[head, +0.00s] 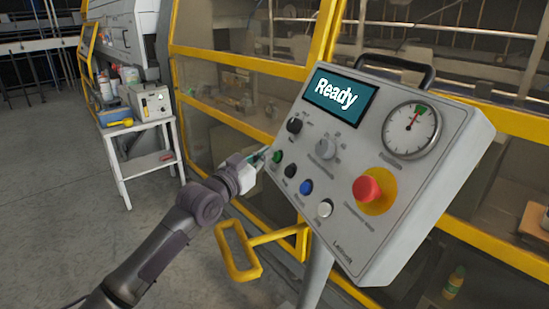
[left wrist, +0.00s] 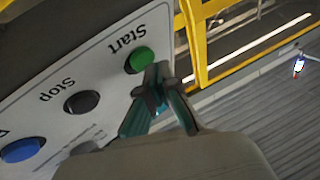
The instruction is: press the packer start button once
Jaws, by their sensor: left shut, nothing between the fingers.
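The green start button (head: 277,157) sits at the left edge of the tilted grey control panel (head: 335,235). In the left wrist view the start button (left wrist: 141,60) shows beside the upside-down word "Start". My left gripper (head: 264,152) is shut and empty, with its tips close to the button's left side. In the left wrist view the fingertips (left wrist: 158,68) overlap the button's lower right edge. I cannot tell whether they touch it. The panel's screen (head: 340,93) reads "Ready". My right gripper is not in view.
A black stop button (head: 290,171), a blue button (head: 306,187) and a white button (head: 325,208) line the panel's lower edge. A red emergency knob (head: 367,189) stands out to the right. A yellow handle (head: 240,255) is below my left gripper. Yellow-framed guarding (head: 225,57) stands behind.

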